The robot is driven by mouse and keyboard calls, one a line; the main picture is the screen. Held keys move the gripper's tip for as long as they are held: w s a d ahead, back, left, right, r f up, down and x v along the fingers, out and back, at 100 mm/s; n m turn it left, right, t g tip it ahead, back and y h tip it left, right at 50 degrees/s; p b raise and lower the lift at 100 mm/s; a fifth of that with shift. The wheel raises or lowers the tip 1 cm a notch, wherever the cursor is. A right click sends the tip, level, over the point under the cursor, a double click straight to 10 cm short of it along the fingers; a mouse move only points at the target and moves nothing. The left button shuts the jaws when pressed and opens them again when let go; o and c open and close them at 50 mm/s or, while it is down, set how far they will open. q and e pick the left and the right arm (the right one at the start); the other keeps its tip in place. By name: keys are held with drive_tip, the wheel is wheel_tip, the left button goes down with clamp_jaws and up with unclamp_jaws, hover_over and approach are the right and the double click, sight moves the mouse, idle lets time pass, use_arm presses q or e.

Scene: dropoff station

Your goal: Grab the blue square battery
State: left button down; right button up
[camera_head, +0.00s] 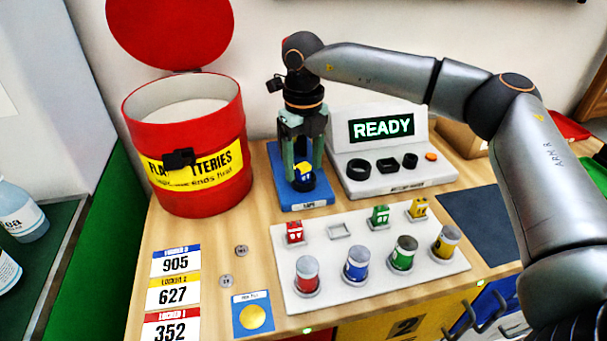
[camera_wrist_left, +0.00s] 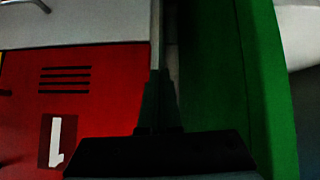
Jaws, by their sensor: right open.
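A small blue square battery (camera_head: 303,172) with yellow on top stands at the blue tray (camera_head: 317,200) labelled as tape, on a dark round piece. My right gripper (camera_head: 303,166) points down over it, its fingers open on either side of the battery. I cannot tell whether they touch it. An empty square slot (camera_head: 340,230) shows in the white battery rack (camera_head: 330,259). My left gripper (camera_wrist_left: 158,105) is a dark shape in the left wrist view, with its jaw gap unclear.
The rack holds several square and round batteries. A red bin (camera_head: 190,150) with its lid up stands left of the tray. A grey tester (camera_head: 405,178) reading READY stands to the right. Locker cards (camera_head: 174,293) lie at the front left. My right arm crosses the right side.

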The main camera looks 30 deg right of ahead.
clamp_jaws()
idle(0.5)
